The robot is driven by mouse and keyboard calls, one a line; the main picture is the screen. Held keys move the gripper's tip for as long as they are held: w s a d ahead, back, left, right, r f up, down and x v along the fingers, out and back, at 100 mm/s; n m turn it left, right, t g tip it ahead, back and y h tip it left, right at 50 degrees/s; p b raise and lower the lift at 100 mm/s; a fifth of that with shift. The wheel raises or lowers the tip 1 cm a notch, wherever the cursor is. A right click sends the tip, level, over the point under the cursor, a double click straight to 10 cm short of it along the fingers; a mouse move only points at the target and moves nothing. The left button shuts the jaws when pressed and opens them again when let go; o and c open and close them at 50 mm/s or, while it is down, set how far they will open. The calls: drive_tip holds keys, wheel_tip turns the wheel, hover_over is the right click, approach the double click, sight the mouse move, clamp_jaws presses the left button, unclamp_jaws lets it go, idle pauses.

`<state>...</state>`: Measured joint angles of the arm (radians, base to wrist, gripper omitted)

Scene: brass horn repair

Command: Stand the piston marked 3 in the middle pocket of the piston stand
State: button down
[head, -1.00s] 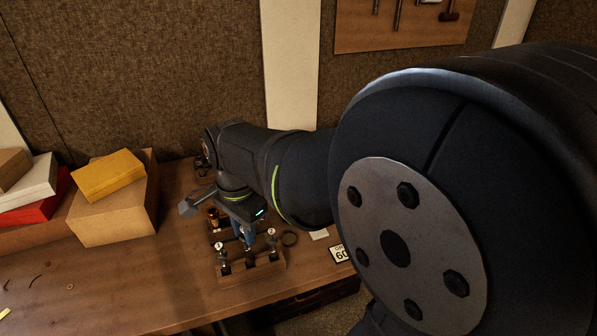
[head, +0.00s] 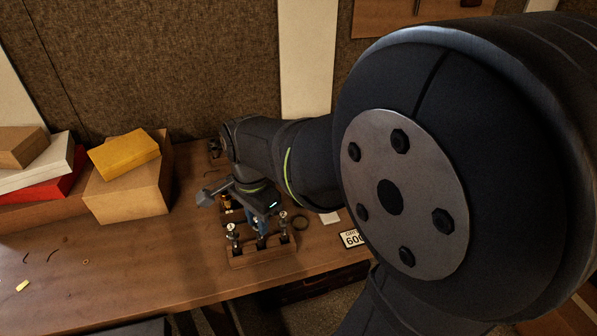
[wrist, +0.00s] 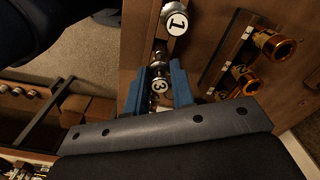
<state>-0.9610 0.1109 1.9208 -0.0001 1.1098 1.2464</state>
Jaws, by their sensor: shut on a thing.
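The piston marked 3 (wrist: 160,86) is between the blue fingers of my gripper (wrist: 158,88) in the wrist view, its numbered cap facing the camera. My gripper (head: 261,224) is shut on it and stands over the middle of the wooden piston stand (head: 263,259) in the head view. Whether the piston's lower end is inside the middle pocket is hidden. The piston marked 1 (wrist: 177,22) stands beside it in the wrist view. In the head view, light-capped pistons stand at the stand's left (head: 232,229) and right (head: 284,223), either side of my fingers.
A wooden block with brass-coloured parts (wrist: 274,45) lies beside the stand in the wrist view. A dark ring (head: 300,222) and a card reading 600 (head: 353,238) lie to the right. Stacked boxes (head: 130,180) stand at the left. The bench front left is mostly clear.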

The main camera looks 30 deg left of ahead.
drive_tip(key=shift+f, duration=0.35)
drive_tip(key=c, duration=0.8)
unclamp_jaws()
drive_tip(key=shift+c, duration=0.2)
drive_tip(key=shift+r, duration=0.1)
drive_tip(key=shift+r, duration=3.45)
drive_tip(key=shift+f, duration=0.1)
wheel_tip(320, 180, down, 7)
drive_tip(key=shift+r, duration=0.1)
drive_tip(key=shift+r, duration=0.1)
